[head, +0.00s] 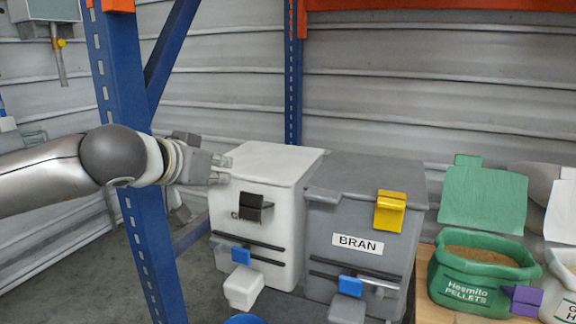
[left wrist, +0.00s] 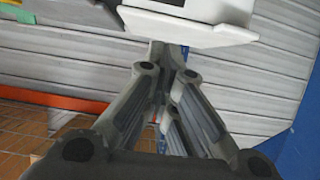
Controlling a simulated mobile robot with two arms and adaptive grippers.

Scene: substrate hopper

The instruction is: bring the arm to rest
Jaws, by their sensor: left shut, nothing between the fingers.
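My left arm comes in from the left in the head view. Its gripper (head: 222,169) is shut and empty, with its fingertips close to the upper left edge of the white hopper (head: 285,165). I cannot tell whether they touch it. In the left wrist view the fingers (left wrist: 165,52) run together at their tips, with a white box-like edge (left wrist: 190,27) above them. My right gripper is not in view.
A grey hopper labelled BRAN (head: 358,242) stands right of the white one. A green pellet sack (head: 475,290) stands on a wooden surface farther right. A blue rack post (head: 135,180) rises beside my left forearm.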

